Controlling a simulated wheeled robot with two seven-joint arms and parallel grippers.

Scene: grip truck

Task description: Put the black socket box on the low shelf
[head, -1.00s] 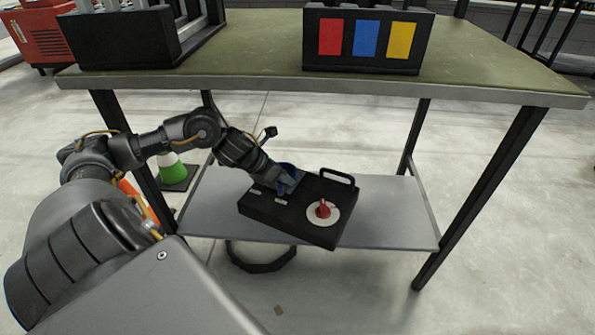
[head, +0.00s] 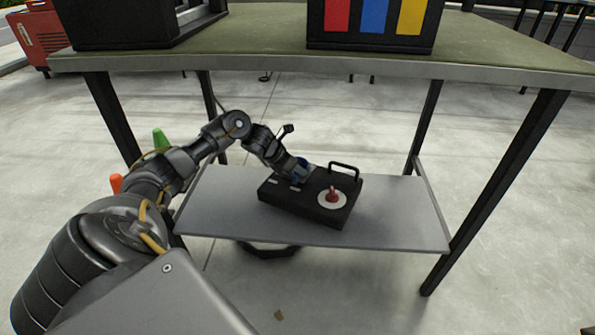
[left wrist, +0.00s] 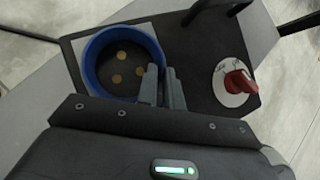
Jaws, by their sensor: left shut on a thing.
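The black socket box (head: 308,206) has a handle, a red knob (head: 332,194) on a white disc, and a round blue socket (head: 303,167). In the head view it appears over the middle of the grey low shelf (head: 402,218), inside its outline and slightly turned. I cannot tell whether its underside touches the shelf. My left gripper (head: 297,179) is shut on the box at the blue socket's rim. In the left wrist view the fingers (left wrist: 161,88) pinch the right side of that blue ring (left wrist: 92,50). My right gripper is out of view.
The green-topped table (head: 262,53) spans above the shelf, with dark legs at its corners. A black block with red, blue and yellow panels (head: 374,38) stands on top. Cones stand behind my left arm. Shelf space is free on both sides of the box.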

